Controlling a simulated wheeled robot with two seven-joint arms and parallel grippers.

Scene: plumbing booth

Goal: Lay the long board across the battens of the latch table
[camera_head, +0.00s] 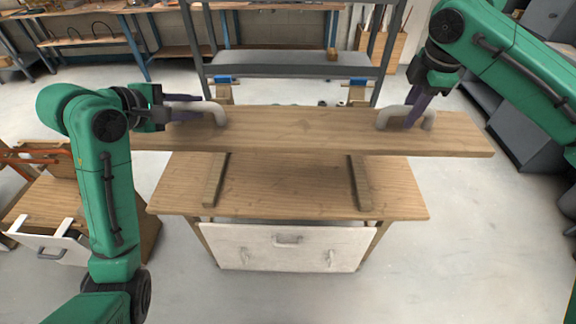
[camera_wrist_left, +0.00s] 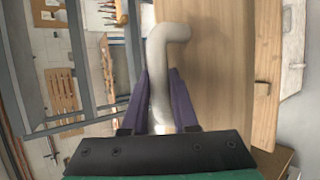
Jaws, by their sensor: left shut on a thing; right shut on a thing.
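The long wooden board (camera_head: 300,130) is held level above the latch table (camera_head: 285,193), and it hides the table's far part. A pale handle stands near each end of the board. My left gripper (camera_head: 190,112) is shut on the left handle (camera_head: 205,106); in the left wrist view its purple fingers close on that handle (camera_wrist_left: 160,75), with the board (camera_wrist_left: 215,75) beside it. My right gripper (camera_head: 415,108) is shut on the right handle (camera_head: 393,117). Two battens, the left (camera_head: 216,180) and the right (camera_head: 361,182), show on the tabletop below the board's near edge.
The latch table has a white drawer front (camera_head: 285,248) with a handle. A grey shelf rack (camera_head: 295,66) stands behind it. A smaller wooden table (camera_head: 50,205) is at the left, and grey cabinets (camera_head: 500,110) are at the right. The floor in front is clear.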

